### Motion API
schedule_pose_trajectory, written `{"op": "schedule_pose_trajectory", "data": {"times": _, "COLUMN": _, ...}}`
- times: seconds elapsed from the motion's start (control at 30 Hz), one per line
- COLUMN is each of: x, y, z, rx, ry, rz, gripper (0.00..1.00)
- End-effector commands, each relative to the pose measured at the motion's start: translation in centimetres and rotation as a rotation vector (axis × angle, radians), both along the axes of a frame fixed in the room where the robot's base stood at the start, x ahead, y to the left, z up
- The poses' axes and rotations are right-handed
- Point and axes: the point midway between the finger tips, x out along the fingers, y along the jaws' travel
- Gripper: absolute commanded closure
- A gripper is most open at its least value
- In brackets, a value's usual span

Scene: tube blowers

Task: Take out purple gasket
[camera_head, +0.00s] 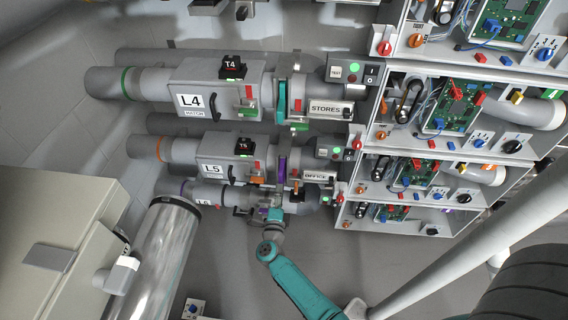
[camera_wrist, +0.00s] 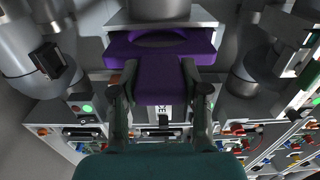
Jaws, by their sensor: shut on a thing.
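The purple gasket (camera_wrist: 160,88) is a flat piece with a round opening and a tab toward me in the wrist view. My gripper (camera_wrist: 160,100) is shut on the tab, with one dark finger on each side. The far part of the ring lies close against a grey housing (camera_wrist: 160,12), which hides part of it; I cannot tell whether they touch. In the head view the gasket (camera_head: 282,165) shows as a narrow purple strip by the L5 line, just above my gripper (camera_head: 281,190). The L6 line (camera_head: 205,194) with its purple band runs beside my gripper.
The L5 housing (camera_head: 225,150) and L4 housing (camera_head: 208,90) run above, with a teal gasket (camera_head: 282,98) in the L4 line. Shelves of circuit boards (camera_head: 455,105) stand at the right. A shiny cylinder (camera_head: 160,255) stands at lower left. The floor below the lines is partly clear.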

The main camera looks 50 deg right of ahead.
Motion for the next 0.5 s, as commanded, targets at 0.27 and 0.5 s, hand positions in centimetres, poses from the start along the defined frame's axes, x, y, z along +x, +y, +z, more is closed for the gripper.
{"op": "schedule_pose_trajectory", "data": {"times": 0.27, "x": -1.1, "y": 1.4, "z": 0.0, "rx": 0.000, "ry": 0.000, "rz": 0.001, "gripper": 0.93}}
{"op": "schedule_pose_trajectory", "data": {"times": 0.5, "x": -2.0, "y": 2.5, "z": -0.1, "rx": 0.001, "ry": 0.001, "rz": 0.001, "gripper": 0.93}}
